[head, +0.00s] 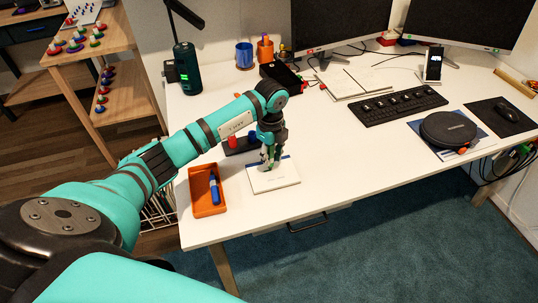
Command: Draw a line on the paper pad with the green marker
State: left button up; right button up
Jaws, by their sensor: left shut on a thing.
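The paper pad (285,180) is white with a dark blue band and lies flat near the front left edge of the desk. My left gripper (269,164) points down over the pad and is shut on a slim thing, taken to be the green marker. The fingers hide most of it, and I cannot tell whether its tip touches the paper. No line shows on the visible part of the pad. My right gripper is not in view.
An orange tray (193,187) with a blue marker (214,190) lies left of the pad. A red object (232,142) stands on a dark base behind. A keyboard (400,106) and notebook (341,84) lie further back. The desk right of the pad is clear.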

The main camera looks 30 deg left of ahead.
pick_arm(q)
jog(key=shift+w+d, duration=1.3)
jog(key=shift+w, duration=0.2)
dwell(0.8)
jog(key=shift+r, duration=0.15)
notch_tip(320, 180, up, 7)
jog(key=p, duration=0.5)
jog(key=shift+p, duration=0.3)
